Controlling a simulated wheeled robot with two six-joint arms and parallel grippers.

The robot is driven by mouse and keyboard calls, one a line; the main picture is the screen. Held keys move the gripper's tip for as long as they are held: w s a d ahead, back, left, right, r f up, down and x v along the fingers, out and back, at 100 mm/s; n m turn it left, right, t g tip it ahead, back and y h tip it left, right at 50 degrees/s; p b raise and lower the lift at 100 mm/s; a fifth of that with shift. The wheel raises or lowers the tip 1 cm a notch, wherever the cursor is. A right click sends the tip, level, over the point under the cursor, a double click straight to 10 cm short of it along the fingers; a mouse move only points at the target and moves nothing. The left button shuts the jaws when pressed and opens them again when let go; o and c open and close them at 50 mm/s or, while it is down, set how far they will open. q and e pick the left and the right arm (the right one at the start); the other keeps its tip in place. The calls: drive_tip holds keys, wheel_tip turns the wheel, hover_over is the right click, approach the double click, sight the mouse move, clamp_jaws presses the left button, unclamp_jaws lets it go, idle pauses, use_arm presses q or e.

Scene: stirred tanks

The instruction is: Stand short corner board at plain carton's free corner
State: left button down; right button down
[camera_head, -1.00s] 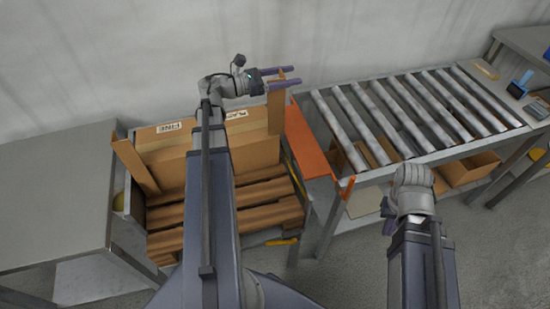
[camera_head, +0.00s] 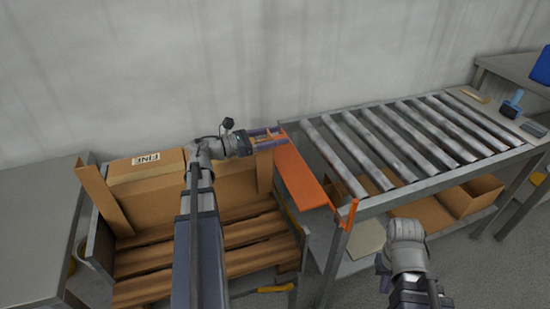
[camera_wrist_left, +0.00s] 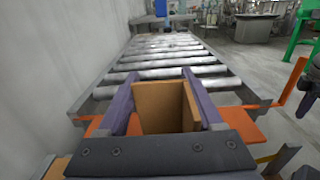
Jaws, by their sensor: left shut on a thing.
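My left gripper (camera_head: 268,141) is shut on the short corner board (camera_head: 264,172), a brown L-shaped strip hanging upright at the right end of the cartons. In the left wrist view the board (camera_wrist_left: 160,104) sits between the purple fingers. The right-hand carton (camera_head: 232,186) is partly hidden by my left arm, and no label shows on it now. Whether the board touches this carton or its base, I cannot tell. The carton labelled FINE (camera_head: 150,188) stands to its left. My right gripper (camera_head: 384,284) is low at the right, its fingers mostly hidden.
Another corner board (camera_head: 104,200) leans at the FINE carton's left corner. Wooden slats (camera_head: 205,242) lie in front of the cartons. An orange plate (camera_head: 304,176) and a roller conveyor (camera_head: 390,145) are close on the right; a grey table (camera_head: 35,230) is on the left.

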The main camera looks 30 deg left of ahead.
sight(265, 159)
use_arm(q)
wheel_tip(265, 159, down, 4)
drive_tip(key=b, duration=0.3)
drive_tip(key=shift+b, duration=0.35)
drive_tip(key=shift+f, duration=0.15)
drive_tip(key=c, duration=0.5)
unclamp_jaws()
drive_tip(key=shift+f, duration=0.1)
drive_tip(key=o, duration=0.5)
drive_tip(key=shift+c, duration=0.2)
